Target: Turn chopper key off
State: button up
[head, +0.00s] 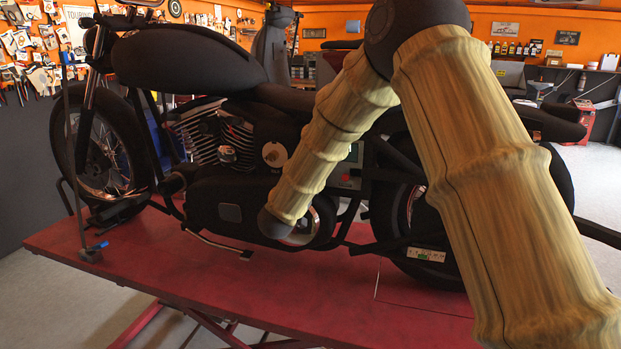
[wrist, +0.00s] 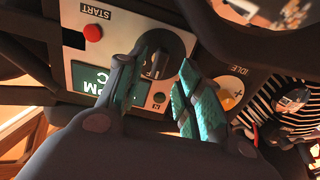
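The chopper (head: 225,130) stands on a red lift. In the wrist view, its control panel (wrist: 115,22) has a round dark switch with a grey key-like piece (wrist: 157,65) in it. My gripper (wrist: 166,60) is open, with its teal-padded fingertips on either side of this switch. A gap shows between the fingers, with the key-like piece inside it. I cannot tell if either finger touches it. In the head view the panel (head: 352,165) is partly covered by my arm, and I cannot make out the key or my fingers there.
On the panel are a red START button (wrist: 93,32) and a green RPM display (wrist: 90,78). An orange IDLE knob (wrist: 230,92) is close to the right finger. Dark frame tubes surround the panel. The red lift platform (head: 200,270) has bare room in front of the chopper.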

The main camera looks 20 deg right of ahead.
jog(key=v, duration=0.8)
jog(key=s+f+n+g+y+b, duration=0.15)
jog(key=s+f, duration=0.45)
jog(key=f, duration=0.7)
jog(key=s+f+n+g+y, duration=0.25)
jog(key=s+f, duration=0.35)
jog(key=f, duration=0.8)
jog(key=s+f+n+g+y+b, duration=0.1)
jog(key=s+f+g+y, duration=0.15)
jog(key=s+f, duration=0.7)
jog(key=s+f+g+y+b, duration=0.1)
jog(key=s+f+g, duration=0.1)
jog(key=s+f, duration=0.5)
jog(key=s+d+f+g+y, duration=0.1)
jog(key=s+f+g, duration=0.2)
jog(key=s+f, duration=0.4)
jog(key=s+d+f+n+g+y+b, duration=0.1)
jog(key=s+f+g, duration=0.2)
jog(key=s, duration=1.5)
notch_tip(320, 180, down, 4)
jog(key=shift+f+b, duration=0.15)
jog(key=shift+b, duration=0.15)
jog(key=shift+g+y, duration=0.25)
